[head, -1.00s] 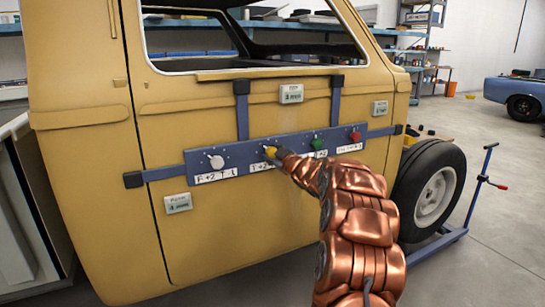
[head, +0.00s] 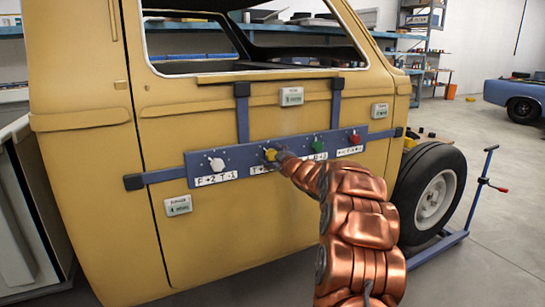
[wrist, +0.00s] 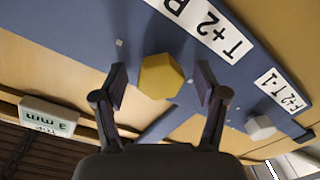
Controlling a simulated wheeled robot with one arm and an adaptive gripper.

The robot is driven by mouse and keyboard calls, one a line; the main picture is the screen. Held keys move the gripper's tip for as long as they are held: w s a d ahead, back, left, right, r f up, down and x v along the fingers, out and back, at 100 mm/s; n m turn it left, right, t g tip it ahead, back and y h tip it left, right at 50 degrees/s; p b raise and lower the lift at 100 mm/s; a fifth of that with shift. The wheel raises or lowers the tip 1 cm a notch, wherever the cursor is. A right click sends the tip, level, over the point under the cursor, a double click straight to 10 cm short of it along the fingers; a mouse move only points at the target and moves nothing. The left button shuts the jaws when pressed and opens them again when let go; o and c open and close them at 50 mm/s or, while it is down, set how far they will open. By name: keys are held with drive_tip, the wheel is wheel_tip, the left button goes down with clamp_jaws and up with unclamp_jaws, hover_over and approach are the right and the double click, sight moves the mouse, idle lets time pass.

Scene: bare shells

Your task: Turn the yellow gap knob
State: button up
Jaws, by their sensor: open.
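The yellow knob (head: 269,154) sits on the blue panel (head: 232,160) strapped across the yellow truck door. In the wrist view the yellow knob (wrist: 161,76) is a faceted block between the two fingers of my gripper (wrist: 163,86). The fingers are open, with a gap on each side of the knob. In the head view my gripper (head: 279,154) is at the knob and hides part of it. A label (wrist: 205,25) reading "T+2" and more lies beside the knob.
A white knob (head: 217,164) is left of the yellow one. A green knob (head: 318,146) and a red knob (head: 355,138) are to the right, near my arm. Small displays, one reading 3 mm (wrist: 48,115), are fixed on the door.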

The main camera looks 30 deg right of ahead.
drive_tip(key=s, duration=1.2)
drive_tip(key=shift+a+r, duration=0.25)
drive_tip(key=shift+a, duration=0.05)
